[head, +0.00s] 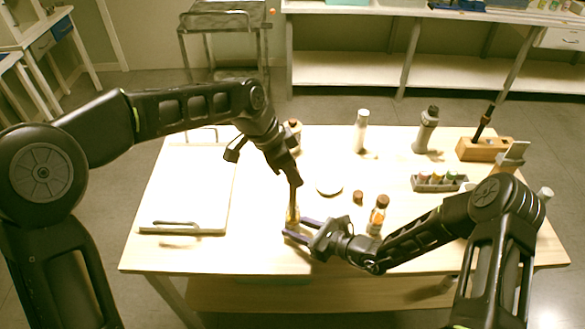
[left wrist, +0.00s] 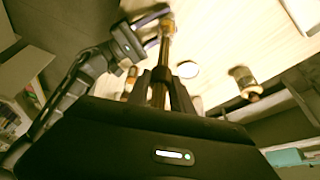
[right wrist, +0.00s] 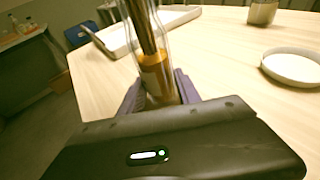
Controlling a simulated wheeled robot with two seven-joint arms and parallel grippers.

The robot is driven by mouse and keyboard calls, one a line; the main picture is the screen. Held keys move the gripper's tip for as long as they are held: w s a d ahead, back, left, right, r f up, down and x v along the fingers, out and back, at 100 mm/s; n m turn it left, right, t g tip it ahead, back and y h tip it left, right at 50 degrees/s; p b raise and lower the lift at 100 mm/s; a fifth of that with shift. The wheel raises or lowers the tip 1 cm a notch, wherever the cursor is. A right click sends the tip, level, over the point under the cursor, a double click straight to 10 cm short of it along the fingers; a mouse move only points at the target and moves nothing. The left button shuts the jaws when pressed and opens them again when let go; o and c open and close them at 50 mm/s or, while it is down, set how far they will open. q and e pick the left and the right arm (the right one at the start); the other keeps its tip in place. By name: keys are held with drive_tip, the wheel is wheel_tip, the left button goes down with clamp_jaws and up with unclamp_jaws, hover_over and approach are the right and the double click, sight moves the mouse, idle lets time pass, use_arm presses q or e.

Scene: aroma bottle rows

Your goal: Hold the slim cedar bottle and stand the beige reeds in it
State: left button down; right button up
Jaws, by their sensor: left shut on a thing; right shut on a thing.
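The slim bottle (right wrist: 157,72) is clear glass with amber contents, upright between the purple fingers of my right gripper (right wrist: 160,92), which is shut on it. In the head view the bottle (head: 292,215) is small, at the table's front middle. My left gripper (head: 296,180) is above it, shut on a bundle of thin reeds (left wrist: 160,92) that look brown in this light. In the right wrist view the reeds (right wrist: 148,32) run down within the bottle's glass outline, their lower ends near the amber part. Whether they touch the bottom I cannot tell.
A white tray (head: 188,222) lies at the table's left. A round white dish (head: 329,188), a brown cap (head: 358,197) and an orange-labelled bottle (head: 377,215) stand to the right. A rack of small bottles (head: 438,184) and a wooden block (head: 483,150) are farther right.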

use_arm(q)
drive_tip(key=shift+f, duration=3.65)
drive_tip(key=c, duration=1.1)
unclamp_jaws()
drive_tip(key=shift+o, duration=0.2)
approach(292, 192)
drive_tip(key=shift+w+a+r, duration=0.25)
drive_tip(key=shift+a+r, duration=0.05)
drive_tip(key=shift+r, duration=0.05)
use_arm(e)
drive_tip(key=o, duration=1.1)
drive_tip(key=shift+c, duration=0.2)
